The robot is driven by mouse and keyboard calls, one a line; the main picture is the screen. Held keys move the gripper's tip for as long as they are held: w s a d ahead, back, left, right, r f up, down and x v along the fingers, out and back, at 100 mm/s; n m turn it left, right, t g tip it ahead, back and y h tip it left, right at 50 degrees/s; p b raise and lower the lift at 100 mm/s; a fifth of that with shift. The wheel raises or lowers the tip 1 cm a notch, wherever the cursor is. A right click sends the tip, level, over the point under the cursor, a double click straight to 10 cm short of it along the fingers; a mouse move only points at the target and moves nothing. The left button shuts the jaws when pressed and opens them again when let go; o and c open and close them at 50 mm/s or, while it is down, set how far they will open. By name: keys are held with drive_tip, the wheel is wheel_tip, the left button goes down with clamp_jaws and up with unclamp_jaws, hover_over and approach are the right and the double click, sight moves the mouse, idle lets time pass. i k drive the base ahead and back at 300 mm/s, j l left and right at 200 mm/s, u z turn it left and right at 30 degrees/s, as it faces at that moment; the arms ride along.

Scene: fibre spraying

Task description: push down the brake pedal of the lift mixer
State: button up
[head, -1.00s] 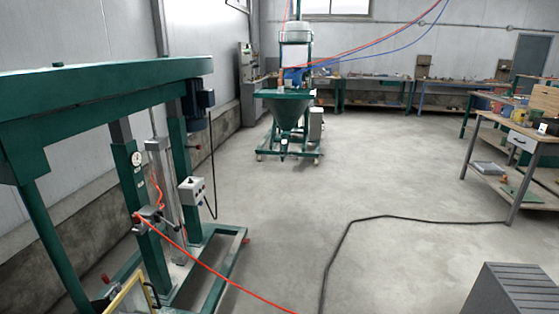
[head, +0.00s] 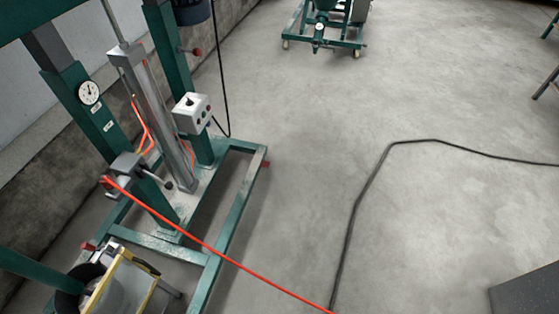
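The lift mixer (head: 178,240) is a green steel frame on the left in the head view, with a gauge and a grey cylinder on its posts. A small red piece (head: 265,163), pedal-like, sticks out at the far right corner of its base. Another red piece (head: 88,246) shows at the left of the base. I cannot tell from their shape whether either is the brake pedal, or whether it is up or down. My gripper is not in view.
A red hose (head: 250,271) runs from the mixer across the floor, and a black cable (head: 352,222) lies to its right. A green wheeled machine (head: 325,35) stands at the back.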

sight(264, 164)
drive_tip(key=i+l+u, duration=0.25)
drive_tip(key=i, duration=0.15)
drive_tip(key=i+l+u, duration=0.25)
drive_tip(key=i, duration=0.2)
drive_tip(key=i+z, duration=0.2)
drive_tip(key=i, duration=0.8)
drive_tip(key=i+j+z, duration=0.15)
drive_tip(key=i, duration=0.85)
drive_tip(key=l, duration=0.1)
